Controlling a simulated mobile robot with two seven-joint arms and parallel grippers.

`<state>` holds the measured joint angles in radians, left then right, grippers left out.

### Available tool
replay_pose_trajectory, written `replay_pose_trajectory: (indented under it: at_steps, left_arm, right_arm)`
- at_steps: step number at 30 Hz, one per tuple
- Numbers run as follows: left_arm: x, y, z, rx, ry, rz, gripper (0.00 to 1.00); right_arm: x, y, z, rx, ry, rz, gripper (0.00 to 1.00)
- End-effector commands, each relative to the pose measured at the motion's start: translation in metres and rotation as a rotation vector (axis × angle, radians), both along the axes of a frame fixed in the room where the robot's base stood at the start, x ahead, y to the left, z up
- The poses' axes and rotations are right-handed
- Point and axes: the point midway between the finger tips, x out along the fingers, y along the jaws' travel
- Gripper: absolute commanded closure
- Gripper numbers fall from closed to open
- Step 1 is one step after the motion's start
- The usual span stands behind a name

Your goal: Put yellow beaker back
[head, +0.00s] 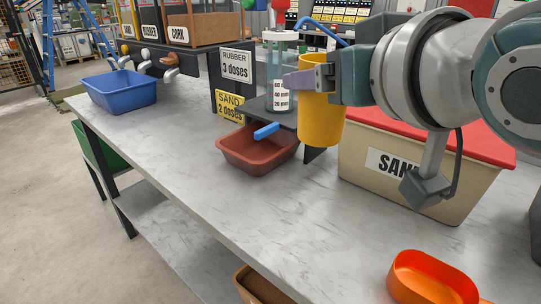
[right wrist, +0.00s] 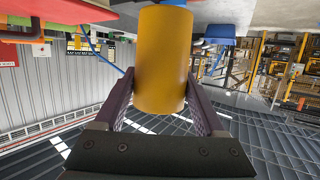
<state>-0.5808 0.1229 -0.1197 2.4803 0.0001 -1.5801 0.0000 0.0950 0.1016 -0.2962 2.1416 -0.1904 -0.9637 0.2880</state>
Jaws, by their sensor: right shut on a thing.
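The yellow beaker (head: 318,122) is upright in front of the SAND box, beside a small dark stand (head: 262,105). My right gripper (head: 303,80) comes in from the right and is shut on the beaker near its top. In the right wrist view the yellow beaker (right wrist: 162,60) sits between the two purple fingers. I cannot tell whether its base touches the stand or hangs just above it. A clear cylinder (head: 281,60) with a mm scale stands on the dark stand, just left of the beaker. My left gripper is not in view.
The beige SAND box (head: 445,185) with a red lid is behind right. An orange scoop (head: 405,290) lies at the front right. A blue tub (head: 105,95) stands far left.

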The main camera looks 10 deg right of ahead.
Motion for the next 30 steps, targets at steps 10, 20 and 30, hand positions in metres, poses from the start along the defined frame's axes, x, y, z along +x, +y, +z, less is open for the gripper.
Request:
replay_pose_trajectory:
  at_steps: [10, 20, 30]
  left_arm:
    - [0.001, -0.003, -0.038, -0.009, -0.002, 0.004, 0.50]
    - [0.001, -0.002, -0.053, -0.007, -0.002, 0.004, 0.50]
    - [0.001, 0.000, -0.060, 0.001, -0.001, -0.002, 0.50]
  right_arm:
    - [-0.001, 0.000, -0.104, -0.001, 0.004, 0.001, 0.89]
    - [-0.001, 0.000, -0.143, -0.001, 0.003, 0.002, 0.89]
    - [0.000, 0.000, -0.164, 0.000, -0.001, 0.001, 0.89]
